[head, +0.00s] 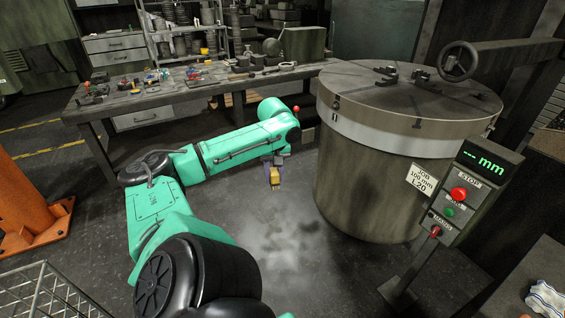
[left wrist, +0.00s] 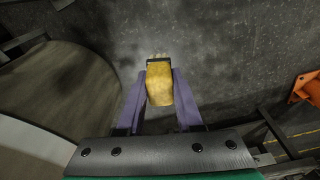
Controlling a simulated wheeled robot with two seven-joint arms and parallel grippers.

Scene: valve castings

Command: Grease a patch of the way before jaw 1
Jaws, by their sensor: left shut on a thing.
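My left gripper (head: 271,163) hangs over the floor, left of the large round machine table (head: 347,90). Its purple fingers (left wrist: 159,100) are shut on a yellow brush (left wrist: 160,88) with a dark band and a paler tip; the brush also shows small in the head view (head: 274,177), pointing down. The brush is clear of the table. Dark jaws (head: 387,73) and (head: 422,76) stand on the table's top; I cannot tell which is jaw 1. The ways show only as dark marks, one (head: 418,123) near the front rim. My right gripper is not in view.
A control post (head: 466,188) with a green "-- mm" display stands right of the drum. A handwheel (head: 458,61) overhangs the table's right side. A workbench (head: 150,100) with tools is behind my arm. A wire basket (head: 45,293) and orange post (head: 25,200) are left.

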